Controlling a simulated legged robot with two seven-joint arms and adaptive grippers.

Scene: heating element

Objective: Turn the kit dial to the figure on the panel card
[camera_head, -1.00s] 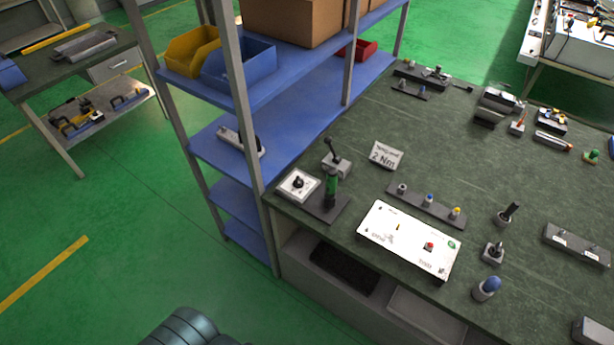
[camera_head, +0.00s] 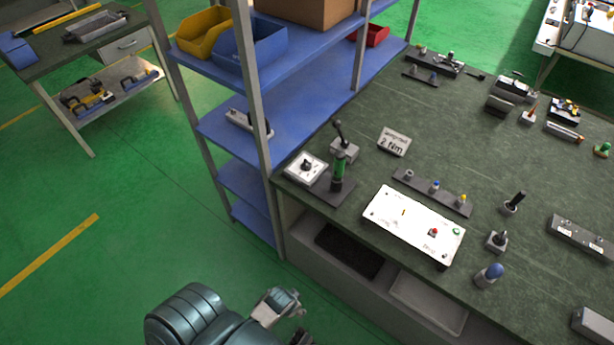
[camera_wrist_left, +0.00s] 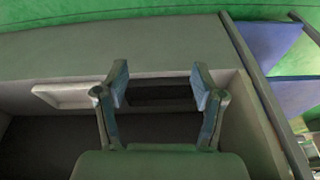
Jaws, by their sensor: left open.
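A white square plate with a black knob (camera_head: 306,167), which looks like the dial, sits at the bench's near left corner. My left arm enters at the bottom of the head view, low in front of the bench. In the left wrist view my left gripper (camera_wrist_left: 162,85) is open and empty, facing the bench's lower compartments. My right gripper is not in view.
A blue shelf rack (camera_head: 240,148) borders the bench on the left. Several knobs and posts stand right of the panel box.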

